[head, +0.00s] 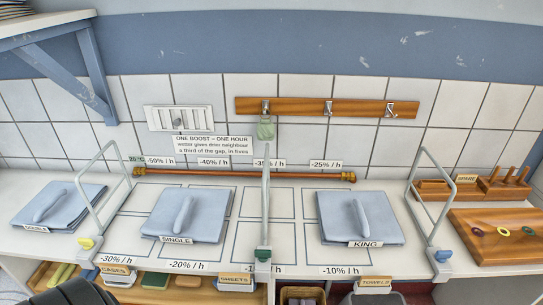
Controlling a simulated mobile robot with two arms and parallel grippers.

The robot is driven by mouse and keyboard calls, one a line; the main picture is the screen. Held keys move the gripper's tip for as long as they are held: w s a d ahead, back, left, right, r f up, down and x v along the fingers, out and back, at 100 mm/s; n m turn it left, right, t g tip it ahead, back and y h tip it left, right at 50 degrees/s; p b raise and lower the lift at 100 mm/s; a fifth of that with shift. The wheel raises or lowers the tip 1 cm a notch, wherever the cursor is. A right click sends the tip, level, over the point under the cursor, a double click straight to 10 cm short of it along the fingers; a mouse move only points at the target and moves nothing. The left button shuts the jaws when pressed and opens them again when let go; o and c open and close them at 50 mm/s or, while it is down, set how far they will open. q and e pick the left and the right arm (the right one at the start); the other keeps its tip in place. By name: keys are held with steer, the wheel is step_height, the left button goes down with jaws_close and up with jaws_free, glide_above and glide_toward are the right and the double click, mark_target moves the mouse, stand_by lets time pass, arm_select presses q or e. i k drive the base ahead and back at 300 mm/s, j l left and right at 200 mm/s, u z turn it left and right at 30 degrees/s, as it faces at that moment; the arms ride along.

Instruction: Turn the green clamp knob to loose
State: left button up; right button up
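The green clamp knob (263,253) is at the front edge of the counter, at the foot of the middle upright frame (266,205). It is small here, and I cannot tell whether it is tight or loose. A dark rounded part, which looks like part of my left arm, shows at the bottom left edge, well left of the green knob. No fingertips of either gripper show. Nothing of mine touches the knob.
A yellow knob (86,243) and a blue knob (442,256) sit at the feet of the left and right frames. Folded blue cloths labelled SINGLE (160,218) and KING (340,207) lie beside the middle frame. Open bins are below the counter edge.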

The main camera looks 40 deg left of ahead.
mark_target(263, 256)
steer(key=u, duration=1.2)
